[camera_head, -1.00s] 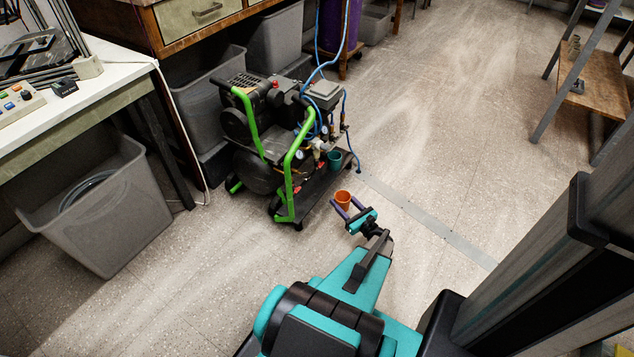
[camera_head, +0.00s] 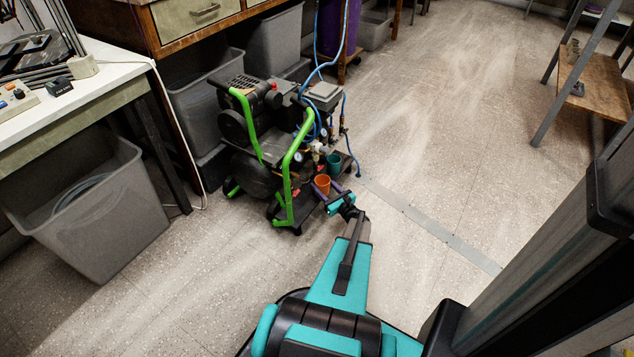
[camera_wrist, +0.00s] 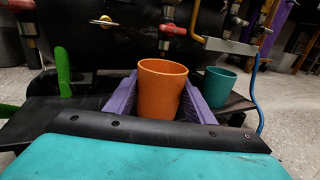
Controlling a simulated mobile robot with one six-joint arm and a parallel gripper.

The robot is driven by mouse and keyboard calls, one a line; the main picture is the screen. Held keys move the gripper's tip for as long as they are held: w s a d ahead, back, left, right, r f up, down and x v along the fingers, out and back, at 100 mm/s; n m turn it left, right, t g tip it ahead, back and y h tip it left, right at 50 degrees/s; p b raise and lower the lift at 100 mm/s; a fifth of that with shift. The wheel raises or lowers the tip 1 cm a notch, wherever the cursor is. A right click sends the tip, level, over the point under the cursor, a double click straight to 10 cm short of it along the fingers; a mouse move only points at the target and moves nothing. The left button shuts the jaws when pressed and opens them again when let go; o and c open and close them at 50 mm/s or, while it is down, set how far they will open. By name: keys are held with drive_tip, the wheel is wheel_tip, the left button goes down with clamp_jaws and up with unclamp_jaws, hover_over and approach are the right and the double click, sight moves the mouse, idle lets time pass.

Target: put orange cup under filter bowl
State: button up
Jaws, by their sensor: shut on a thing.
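The orange cup (camera_wrist: 162,90) is upright between the purple fingers of my gripper (camera_wrist: 163,97), which is shut on it. In the head view the orange cup (camera_head: 322,184) and my gripper (camera_head: 327,192) are at the front right of the compressor, over or beside its black base plate. I cannot tell whether the cup touches the plate. The filter bowl is hard to make out; brass and red fittings with gauges hang on the compressor above and behind the cup.
A teal cup (camera_head: 333,162) stands on the black base plate, just right of the orange cup; it also shows in the wrist view (camera_wrist: 219,87). The compressor (camera_head: 262,140) has green handles. A blue hose (camera_head: 350,150) hangs at its right. Open floor lies to the right.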

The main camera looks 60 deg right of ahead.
sight(318, 183)
drive_tip(key=b+x, duration=0.1)
drive_tip(key=x, duration=0.3)
drive_tip(key=shift+w+d+f, duration=0.1)
drive_tip(key=shift+w+d, duration=0.1)
drive_tip(key=shift+w, duration=0.1)
drive_tip(key=shift+s+f+b, duration=0.1)
drive_tip(key=shift+f+b, duration=0.35)
drive_tip(key=shift+f, duration=0.05)
drive_tip(key=shift+a+f, duration=0.1)
drive_tip(key=shift+f, duration=0.05)
drive_tip(key=shift+f, duration=0.2)
drive_tip(key=o, duration=1)
drive_tip(key=shift+o, duration=0.2)
drive_tip(key=shift+r, duration=0.15)
